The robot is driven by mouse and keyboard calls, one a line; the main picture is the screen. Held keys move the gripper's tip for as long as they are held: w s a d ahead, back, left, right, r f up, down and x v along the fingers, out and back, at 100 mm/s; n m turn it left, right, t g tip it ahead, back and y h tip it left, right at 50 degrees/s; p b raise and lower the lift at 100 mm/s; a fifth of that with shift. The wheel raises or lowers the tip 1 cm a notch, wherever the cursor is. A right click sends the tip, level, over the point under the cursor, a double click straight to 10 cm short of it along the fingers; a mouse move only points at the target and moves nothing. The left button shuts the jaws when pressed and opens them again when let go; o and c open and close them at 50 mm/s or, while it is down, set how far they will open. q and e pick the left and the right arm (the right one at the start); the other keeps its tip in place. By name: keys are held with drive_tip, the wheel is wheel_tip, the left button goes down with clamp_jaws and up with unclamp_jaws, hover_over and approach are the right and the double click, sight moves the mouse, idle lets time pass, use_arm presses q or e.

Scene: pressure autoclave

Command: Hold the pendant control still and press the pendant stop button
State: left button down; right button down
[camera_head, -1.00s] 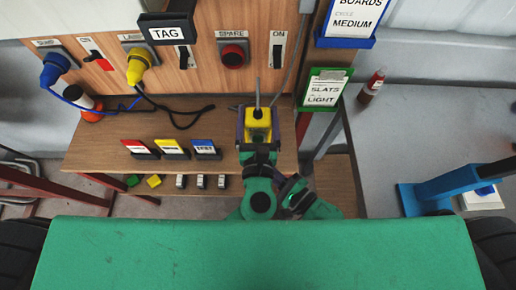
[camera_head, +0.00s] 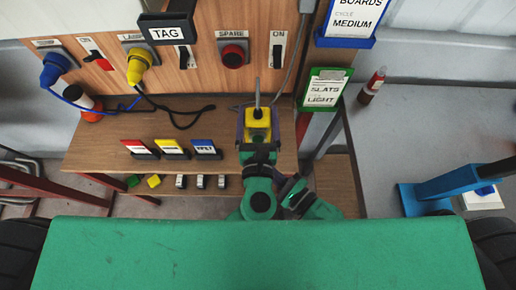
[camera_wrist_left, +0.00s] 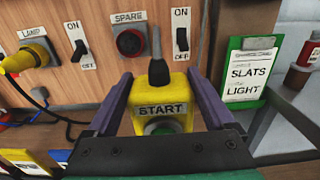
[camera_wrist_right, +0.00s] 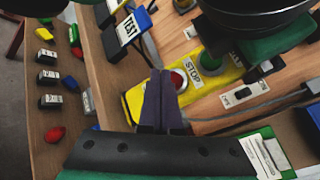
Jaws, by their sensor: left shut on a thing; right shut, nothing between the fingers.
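The yellow pendant control (camera_head: 258,124) hangs upright from its grey cable in front of the wooden panel. My left gripper (camera_head: 258,118) is shut around its sides. In the left wrist view the pendant (camera_wrist_left: 172,124) shows its START label and part of a green button between the purple fingers. The right wrist view shows the pendant's face (camera_wrist_right: 136,98) with the STOP label (camera_wrist_right: 193,73) and the red stop button (camera_wrist_right: 180,78). My right gripper (camera_wrist_right: 164,73) is shut and empty, its fingertips at the red button and partly covering it. I cannot tell whether they touch it.
The panel holds the SPARE socket (camera_head: 233,54), switches and the yellow LAMP plug (camera_head: 140,66). A shelf with several coloured cards (camera_head: 172,149) lies below left. A green clipboard (camera_head: 323,89) hangs at the right, near a red bottle (camera_head: 372,85).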

drive_tip(key=shift+w, duration=0.15)
idle(0.7)
drive_tip(key=shift+w, duration=0.3)
drive_tip(key=shift+w, duration=0.45)
idle(0.7)
drive_tip(key=shift+s, duration=0.85)
drive_tip(key=s, duration=0.5)
idle(0.5)
